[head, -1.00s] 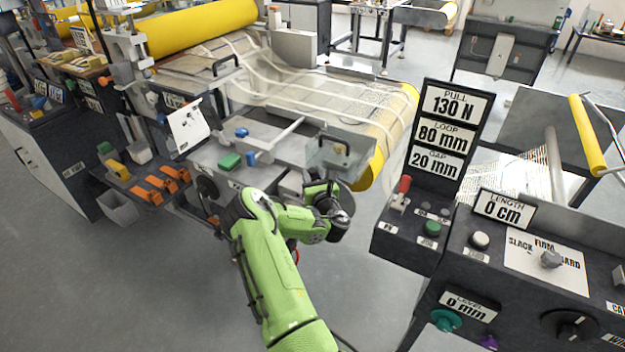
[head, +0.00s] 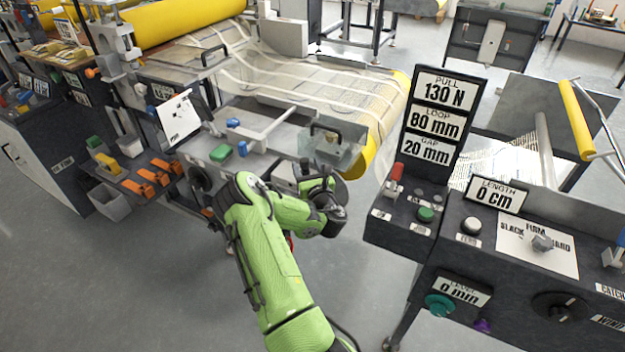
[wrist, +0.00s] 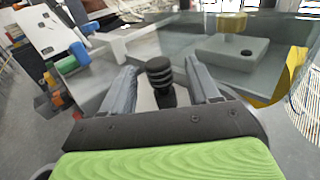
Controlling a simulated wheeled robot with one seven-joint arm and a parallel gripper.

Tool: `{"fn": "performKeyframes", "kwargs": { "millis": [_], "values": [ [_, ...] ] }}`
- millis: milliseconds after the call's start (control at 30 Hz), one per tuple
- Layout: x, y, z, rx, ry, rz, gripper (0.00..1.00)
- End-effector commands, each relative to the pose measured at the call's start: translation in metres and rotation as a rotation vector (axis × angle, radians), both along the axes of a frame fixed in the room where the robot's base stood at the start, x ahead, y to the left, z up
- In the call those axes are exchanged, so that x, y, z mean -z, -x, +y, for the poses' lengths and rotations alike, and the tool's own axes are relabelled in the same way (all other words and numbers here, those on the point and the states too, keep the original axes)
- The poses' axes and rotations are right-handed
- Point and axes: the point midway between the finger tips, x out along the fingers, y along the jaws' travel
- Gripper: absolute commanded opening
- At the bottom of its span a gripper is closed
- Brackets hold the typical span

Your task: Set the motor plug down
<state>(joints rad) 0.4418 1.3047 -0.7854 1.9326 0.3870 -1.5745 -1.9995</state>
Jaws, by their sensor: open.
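A black ribbed plug (wrist: 160,78), which looks like the motor plug, stands upright between my fingers in the wrist view, over a pale grey surface. My gripper (wrist: 160,66) is open, with one grey finger on each side of the plug and a gap visible at each side. The plug's lower end is partly hidden by my gripper body. In the head view my gripper is at the front edge of the machine, largely hidden behind my wrist. A grey block (wrist: 220,62) with a dark round hole lies to the right behind a clear panel.
A clear guard box with a black handle (head: 334,150) is just beyond my wrist. Green (head: 221,153) and blue (head: 233,122) pieces lie on the deck to the left. The control post with signs (head: 437,120) stands close on the right. The floor at lower left is clear.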

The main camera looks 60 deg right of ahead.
Motion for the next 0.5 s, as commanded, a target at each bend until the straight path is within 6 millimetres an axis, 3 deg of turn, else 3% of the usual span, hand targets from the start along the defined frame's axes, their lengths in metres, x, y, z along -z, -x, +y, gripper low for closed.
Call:
{"fn": "performKeyframes", "kwargs": {
  "millis": [233,500],
  "values": [
    [0.005,0.053,0.042,0.005,-0.003,0.000,0.61],
    [0.002,0.074,0.061,-0.001,0.001,-0.001,0.61]
  ]
}}
